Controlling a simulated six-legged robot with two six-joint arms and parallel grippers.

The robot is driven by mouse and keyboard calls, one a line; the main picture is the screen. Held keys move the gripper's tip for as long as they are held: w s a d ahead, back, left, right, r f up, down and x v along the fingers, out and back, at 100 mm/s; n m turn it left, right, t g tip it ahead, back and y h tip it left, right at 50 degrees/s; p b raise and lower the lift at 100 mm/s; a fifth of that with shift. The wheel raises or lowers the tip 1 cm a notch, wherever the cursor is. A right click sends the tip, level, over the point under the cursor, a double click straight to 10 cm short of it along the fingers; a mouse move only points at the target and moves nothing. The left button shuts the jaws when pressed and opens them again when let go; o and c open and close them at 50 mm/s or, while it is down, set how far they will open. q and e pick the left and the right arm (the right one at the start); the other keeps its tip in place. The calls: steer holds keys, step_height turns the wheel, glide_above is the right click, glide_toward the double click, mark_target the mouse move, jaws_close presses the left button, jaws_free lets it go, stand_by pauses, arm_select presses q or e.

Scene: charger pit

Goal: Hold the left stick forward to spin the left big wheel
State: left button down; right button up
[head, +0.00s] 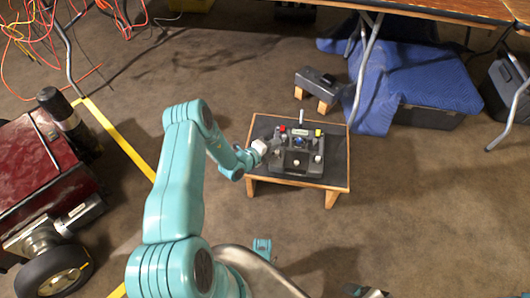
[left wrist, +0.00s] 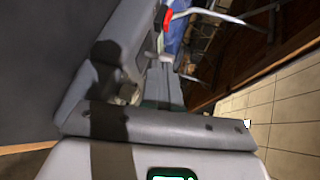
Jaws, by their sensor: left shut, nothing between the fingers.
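A grey control box (head: 303,170) sits on a small low table (head: 262,128) in the head view. It bears a red button (head: 283,129), a yellow button (head: 318,132) and a blue ball (head: 299,141). My left gripper (head: 262,147) is shut at the box's left edge. The left wrist view shows a grey casing up close and a red part (left wrist: 167,18); contact is unclear. The big wheel (head: 54,276) stands on the red vehicle at lower left; I cannot tell whether it turns.
The red vehicle (head: 35,165) fills the left side, beside a yellow floor line (head: 120,140). A small grey box on wooden blocks (head: 317,83) stands behind the table. A blue blanket (head: 415,75) covers a case at upper right. Carpet right of the table is clear.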

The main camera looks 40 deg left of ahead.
arm_select(q)
steer(key=shift+w, duration=0.65)
